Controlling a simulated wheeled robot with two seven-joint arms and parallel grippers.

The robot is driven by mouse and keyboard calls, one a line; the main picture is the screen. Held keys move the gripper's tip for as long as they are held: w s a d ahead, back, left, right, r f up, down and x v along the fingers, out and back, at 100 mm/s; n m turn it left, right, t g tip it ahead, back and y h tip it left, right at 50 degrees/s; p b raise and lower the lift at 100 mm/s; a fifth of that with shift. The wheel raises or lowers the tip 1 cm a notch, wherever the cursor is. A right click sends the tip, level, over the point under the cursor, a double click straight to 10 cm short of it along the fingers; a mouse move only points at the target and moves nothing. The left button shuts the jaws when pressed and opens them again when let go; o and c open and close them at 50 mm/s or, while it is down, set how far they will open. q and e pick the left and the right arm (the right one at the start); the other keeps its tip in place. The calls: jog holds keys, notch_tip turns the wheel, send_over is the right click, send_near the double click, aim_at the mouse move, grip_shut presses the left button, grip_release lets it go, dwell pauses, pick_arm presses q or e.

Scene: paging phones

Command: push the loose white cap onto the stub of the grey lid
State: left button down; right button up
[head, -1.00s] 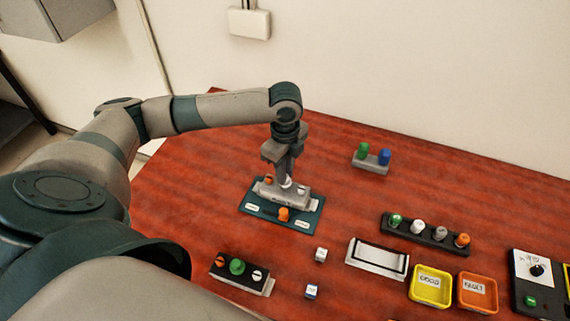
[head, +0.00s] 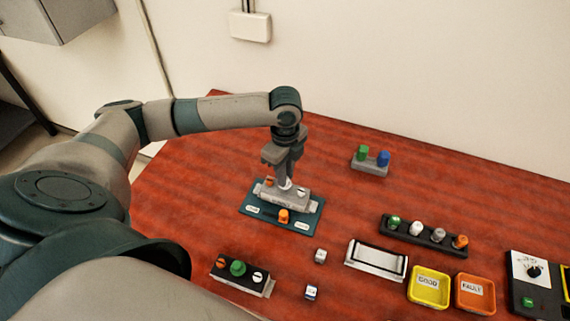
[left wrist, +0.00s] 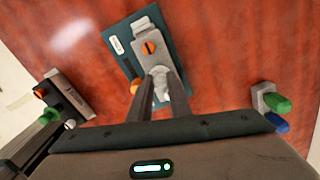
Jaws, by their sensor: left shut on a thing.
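The grey lid (head: 290,202) lies on a teal mat (head: 254,211) toward the middle of the table. It also shows in the left wrist view (left wrist: 146,30), with a slotted orange cap (left wrist: 149,48) on it. A white cap (head: 301,191) sits at the lid's right end. My left gripper (head: 286,181) points down over the lid's middle, shut on the loose white cap (head: 286,185). That cap shows between the fingers in the left wrist view (left wrist: 160,84). The stub is hidden, and I cannot tell how far the cap is over it. My right gripper is out of view.
An orange knob (head: 283,216) stands at the mat's front. A panel (head: 240,284) with a green knob is at front left. A rack of coloured caps (head: 427,236), a grey cradle (head: 376,260), yellow tray (head: 428,302) and orange tray (head: 475,309) stand right. Bare table lies behind the lid.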

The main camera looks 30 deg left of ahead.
pick_arm(q)
jog(key=c, duration=1.1)
grip_release()
jog(key=shift+r, duration=0.1)
jog(key=shift+r+p, duration=1.2)
jog(key=shift+p, duration=0.3)
jog(key=shift+r+p, duration=0.65)
jog(key=shift+r, duration=1.55)
